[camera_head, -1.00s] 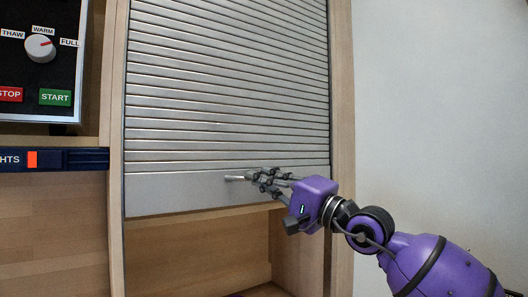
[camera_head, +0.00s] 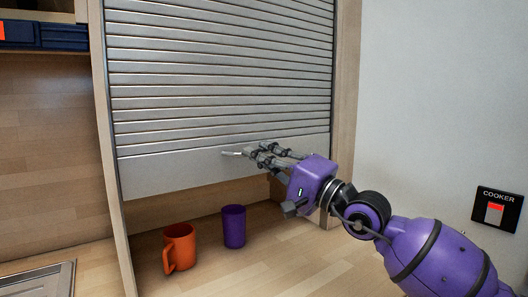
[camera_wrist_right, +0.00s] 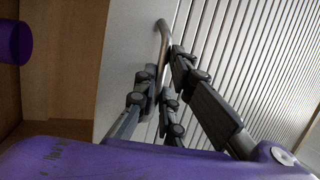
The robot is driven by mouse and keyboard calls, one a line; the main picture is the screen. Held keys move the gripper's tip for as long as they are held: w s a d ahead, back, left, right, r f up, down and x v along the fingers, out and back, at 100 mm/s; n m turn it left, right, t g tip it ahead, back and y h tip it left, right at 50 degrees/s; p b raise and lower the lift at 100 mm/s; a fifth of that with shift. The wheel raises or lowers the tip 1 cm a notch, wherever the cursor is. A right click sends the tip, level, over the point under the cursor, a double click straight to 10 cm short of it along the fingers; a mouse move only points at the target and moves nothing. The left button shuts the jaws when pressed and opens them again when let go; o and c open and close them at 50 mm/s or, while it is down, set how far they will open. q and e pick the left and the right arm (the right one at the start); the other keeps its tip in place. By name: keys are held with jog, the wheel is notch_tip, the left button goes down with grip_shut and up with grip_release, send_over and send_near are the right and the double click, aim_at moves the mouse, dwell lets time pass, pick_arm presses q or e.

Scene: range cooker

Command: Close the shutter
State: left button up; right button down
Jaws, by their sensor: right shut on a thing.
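The grey slatted shutter (camera_head: 220,75) hangs in a wooden frame in the head view, drawn part of the way down. Its plain bottom panel (camera_head: 180,172) ends above the counter, leaving a gap below. A small metal handle (camera_head: 232,153) sticks out of that panel. My right gripper (camera_head: 262,154) is shut on the handle. In the right wrist view the fingers (camera_wrist_right: 162,80) close around the curved handle (camera_wrist_right: 162,38), with the slats (camera_wrist_right: 250,50) behind. My left gripper is not in view.
An orange mug (camera_head: 180,248) and a purple cup (camera_head: 234,227) stand on the counter inside the opening, below the shutter. A black cooker switch (camera_head: 496,209) is on the white wall at right. A metal-edged surface (camera_head: 40,281) lies at lower left.

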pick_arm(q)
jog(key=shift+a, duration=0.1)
pick_arm(e)
jog(key=shift+f, duration=0.1)
jog(key=c, duration=1.8)
grip_release()
jog(key=shift+r, duration=0.2)
notch_tip(320, 180, up, 10)
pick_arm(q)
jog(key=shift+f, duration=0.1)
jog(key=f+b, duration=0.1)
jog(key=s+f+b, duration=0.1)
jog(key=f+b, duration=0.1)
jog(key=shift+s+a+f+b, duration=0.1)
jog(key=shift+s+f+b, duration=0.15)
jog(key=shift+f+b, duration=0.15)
pick_arm(e)
jog(key=v, duration=0.8)
jog(key=shift+s+d+f, duration=0.15)
jog(key=shift+s+f, duration=0.1)
jog(key=shift+f, duration=0.05)
